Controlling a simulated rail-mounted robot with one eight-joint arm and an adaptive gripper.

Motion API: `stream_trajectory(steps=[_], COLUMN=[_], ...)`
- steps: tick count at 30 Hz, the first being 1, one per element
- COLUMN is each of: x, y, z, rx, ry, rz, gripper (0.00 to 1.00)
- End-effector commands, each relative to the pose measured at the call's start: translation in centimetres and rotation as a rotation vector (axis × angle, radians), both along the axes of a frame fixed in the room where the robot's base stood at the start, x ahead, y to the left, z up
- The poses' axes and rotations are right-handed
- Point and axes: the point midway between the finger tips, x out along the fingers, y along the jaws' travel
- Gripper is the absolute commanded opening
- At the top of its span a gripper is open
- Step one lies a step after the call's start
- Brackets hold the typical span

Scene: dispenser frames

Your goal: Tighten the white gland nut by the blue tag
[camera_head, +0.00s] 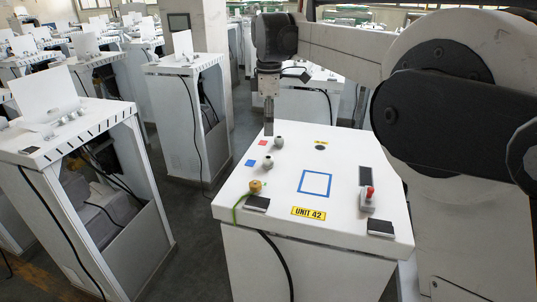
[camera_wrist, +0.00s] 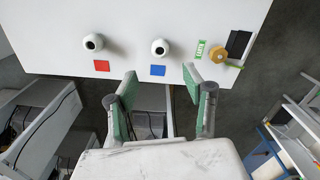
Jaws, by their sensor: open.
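The white gland nut by the blue tag (camera_head: 268,161) sits on the left part of the white cabinet top (camera_head: 285,210). It also shows in the wrist view (camera_wrist: 160,47), with the blue tag (camera_wrist: 158,70) just below it; the tag is left of the nut in the head view (camera_head: 250,162). A similar nut (camera_wrist: 93,42) is by the red tag (camera_wrist: 101,66). My gripper (camera_wrist: 160,77) is open and empty. In the wrist view its green-padded fingers point toward the blue-tag nut, apart from it. In the head view my gripper (camera_head: 268,127) hangs by the cabinet's far left corner.
A yellow knob (camera_head: 256,187) with a green cable is at the near left of the top. A red-topped switch (camera_head: 368,197) stands at the right. A blue square outline (camera_head: 314,183) marks bare surface. Other white cabinets stand around, with floor between.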

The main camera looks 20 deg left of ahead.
Motion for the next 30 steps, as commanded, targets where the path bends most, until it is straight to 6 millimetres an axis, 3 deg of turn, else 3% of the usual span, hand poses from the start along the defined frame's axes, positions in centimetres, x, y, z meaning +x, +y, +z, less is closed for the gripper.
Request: stream_trajectory(steps=[16,21,30], x=[0.0,0.0,0.0], y=[0.0,0.0,0.0], z=[-9.0,-10.4,-10.9], rx=[0.000,0.000,0.000], ry=[0.000,0.000,0.000], rz=[-0.001,-0.001,-0.001], gripper=[0.46,0.46,0.46])
